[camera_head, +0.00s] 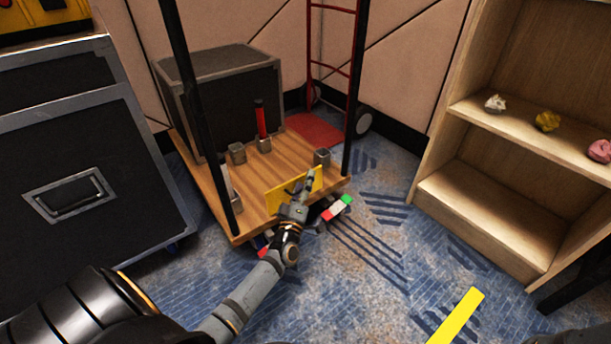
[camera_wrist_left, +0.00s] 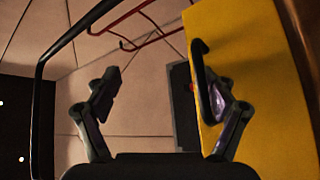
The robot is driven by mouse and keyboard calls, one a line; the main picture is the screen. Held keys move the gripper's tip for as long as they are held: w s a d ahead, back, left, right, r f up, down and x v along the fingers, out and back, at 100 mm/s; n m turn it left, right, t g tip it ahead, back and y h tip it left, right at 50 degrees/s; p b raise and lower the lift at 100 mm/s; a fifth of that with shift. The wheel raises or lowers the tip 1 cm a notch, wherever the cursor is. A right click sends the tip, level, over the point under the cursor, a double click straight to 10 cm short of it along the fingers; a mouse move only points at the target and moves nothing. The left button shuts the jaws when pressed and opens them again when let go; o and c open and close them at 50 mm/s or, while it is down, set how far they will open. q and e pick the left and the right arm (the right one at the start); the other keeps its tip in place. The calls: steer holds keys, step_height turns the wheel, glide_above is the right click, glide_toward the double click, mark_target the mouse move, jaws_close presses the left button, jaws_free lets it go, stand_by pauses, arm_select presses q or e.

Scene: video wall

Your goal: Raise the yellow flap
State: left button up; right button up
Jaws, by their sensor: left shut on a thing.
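The yellow flap (camera_head: 278,201) stands tilted up at the front edge of a wooden cart deck in the head view. It fills the right side of the left wrist view (camera_wrist_left: 265,80), where a dark, curved handle-like piece shows against its left edge. My left gripper (camera_head: 309,182) is at the flap's near face and is shut on the flap. In the left wrist view its two fingers (camera_wrist_left: 162,95) look spread, the right one against the flap; the exact contact is partly hidden. My right gripper is in neither view.
The cart's wooden deck (camera_head: 222,192) carries a black case (camera_head: 228,95), metal blocks and a red-handled tool (camera_head: 261,120) between dark posts. Black cases (camera_head: 80,150) stand left, a wooden shelf (camera_head: 490,205) right. The carpet (camera_head: 350,270) in front is mostly open.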

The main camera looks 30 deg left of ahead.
mark_target(297, 192)
arm_select(q)
steer(key=shift+s+a+f+y+b, duration=0.15)
steer(key=shift+s+f+b, duration=0.15)
steer(key=shift+s, duration=0.55)
steer(key=shift+s+f+y+b, duration=0.2)
steer(key=shift+s+f, duration=0.15)
steer(key=shift+s, duration=0.5)
steer(key=c, duration=0.6)
steer(key=shift+s+f, duration=0.6)
steer(key=shift+s, duration=0.3)
steer(key=shift+c, duration=1)
steer(key=s+f+b, duration=0.1)
steer(key=s+f, duration=0.2)
steer(key=shift+s+a+b, duration=0.15)
steer(key=shift+s+b, duration=0.1)
steer(key=shift+b, duration=0.1)
